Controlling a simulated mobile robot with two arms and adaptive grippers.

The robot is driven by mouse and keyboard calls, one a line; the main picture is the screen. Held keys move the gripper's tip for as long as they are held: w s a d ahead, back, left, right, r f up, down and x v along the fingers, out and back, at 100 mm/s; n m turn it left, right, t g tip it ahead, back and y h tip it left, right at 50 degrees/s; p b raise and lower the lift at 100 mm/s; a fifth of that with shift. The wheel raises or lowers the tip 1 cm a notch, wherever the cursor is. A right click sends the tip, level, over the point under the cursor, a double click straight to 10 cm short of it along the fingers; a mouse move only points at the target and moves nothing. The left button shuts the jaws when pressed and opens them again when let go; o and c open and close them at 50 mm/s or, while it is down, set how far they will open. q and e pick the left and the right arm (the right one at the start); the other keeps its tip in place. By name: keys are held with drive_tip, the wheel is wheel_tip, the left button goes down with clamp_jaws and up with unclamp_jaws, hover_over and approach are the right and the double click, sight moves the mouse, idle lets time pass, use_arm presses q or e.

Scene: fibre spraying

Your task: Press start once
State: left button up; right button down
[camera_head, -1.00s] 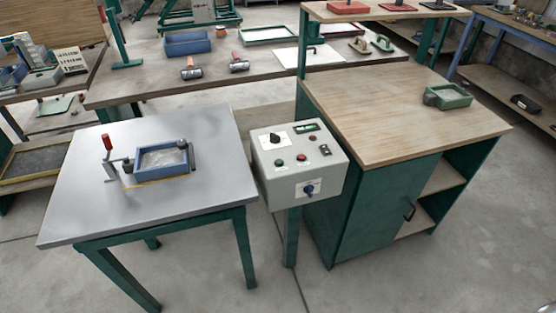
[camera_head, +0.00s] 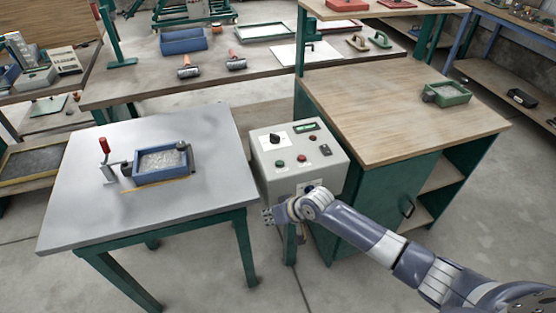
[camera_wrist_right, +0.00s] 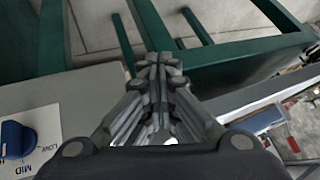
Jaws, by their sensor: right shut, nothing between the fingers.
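The grey control box (camera_head: 263,178) stands between the metal table and the wooden cabinet. Its sloped top carries a green button (camera_head: 280,163), a red button (camera_head: 302,158), a black dial (camera_head: 273,140) and a dark switch (camera_head: 324,150). I cannot read which button is labelled start. My right gripper (camera_head: 267,216) is shut and empty, low in front of the box and below the buttons. The right wrist view shows its closed fingers (camera_wrist_right: 160,62) beside the box's front, with a blue knob (camera_wrist_right: 14,138) at left. My left gripper is not in view.
The metal table (camera_head: 85,215) holds a blue tray (camera_head: 162,177) with pale speckled contents and a red-handled clamp (camera_head: 104,152). The wooden-topped cabinet (camera_head: 385,125) stands close right of the box. Open floor lies in front.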

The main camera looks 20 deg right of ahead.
sight(282, 161)
wheel_tip(282, 161, up, 7)
drive_tip(key=a, duration=0.3)
drive_tip(key=shift+m+y, duration=0.4)
drive_tip(key=w+d+r, duration=0.1)
drive_tip(key=w+r, duration=0.1)
drive_tip(key=w+d+r, duration=0.2)
drive_tip(key=w, duration=0.1)
drive_tip(key=w+d+r, duration=0.1)
drive_tip(key=w+r, duration=0.1)
drive_tip(key=r, duration=0.1)
drive_tip(key=shift+w+d+r, duration=0.1)
drive_tip(key=shift+w+d, duration=0.2)
drive_tip(key=shift+d, duration=0.05)
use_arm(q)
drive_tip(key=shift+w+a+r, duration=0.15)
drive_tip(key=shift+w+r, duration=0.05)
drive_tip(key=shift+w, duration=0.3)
use_arm(e)
drive_tip(key=w+d+r+m+t, duration=0.1)
drive_tip(key=w+d+r+m, duration=0.1)
drive_tip(key=w+d+r, duration=0.3)
wheel_tip(282, 161, up, 4)
drive_tip(key=shift+w+d+f+m, duration=0.15)
drive_tip(key=shift+d+m, duration=0.15)
drive_tip(key=shift+d, duration=0.3)
